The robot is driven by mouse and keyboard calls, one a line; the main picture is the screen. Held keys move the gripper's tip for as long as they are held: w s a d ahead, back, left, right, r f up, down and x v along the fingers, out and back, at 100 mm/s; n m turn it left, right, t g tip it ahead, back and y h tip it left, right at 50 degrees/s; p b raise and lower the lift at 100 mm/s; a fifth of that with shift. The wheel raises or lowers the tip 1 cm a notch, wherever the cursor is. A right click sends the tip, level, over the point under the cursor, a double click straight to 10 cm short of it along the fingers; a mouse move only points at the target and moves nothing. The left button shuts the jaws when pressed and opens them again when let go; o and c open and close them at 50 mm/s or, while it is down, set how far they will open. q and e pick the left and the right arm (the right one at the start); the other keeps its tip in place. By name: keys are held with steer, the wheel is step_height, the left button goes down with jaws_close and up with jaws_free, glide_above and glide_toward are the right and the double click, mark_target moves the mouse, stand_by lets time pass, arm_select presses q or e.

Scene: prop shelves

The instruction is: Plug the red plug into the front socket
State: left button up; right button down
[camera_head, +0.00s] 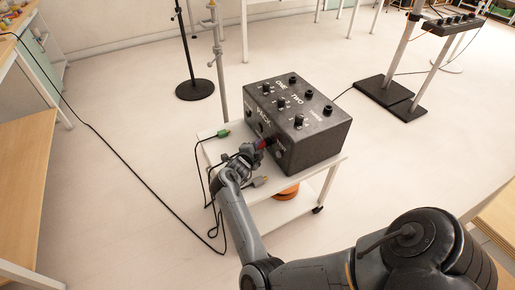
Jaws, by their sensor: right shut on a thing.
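The black control box (312,143) stands on a small white cart (326,172), with knobs and jacks on its top. My right gripper (257,148) is at the box's lower front face and is shut on the red plug (260,144). Only a small red part of the plug shows between the fingers and the box. The plug is very close to the front face; I cannot tell whether it touches or sits in a socket. The socket there is hidden by the gripper and plug. My left gripper is out of view.
A green plug (223,133) lies at the cart's left edge, and a grey plug (260,182) lies near its front edge. Dark cables hang off the cart's left side. A stand pole (218,70) rises behind the cart. An orange round thing (286,193) is below the top.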

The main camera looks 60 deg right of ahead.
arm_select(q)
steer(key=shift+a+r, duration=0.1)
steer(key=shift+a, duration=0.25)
arm_select(e)
steer(key=shift+s+d+f, duration=0.15)
steer(key=shift+s+f, duration=0.05)
steer(key=shift+s, duration=0.1)
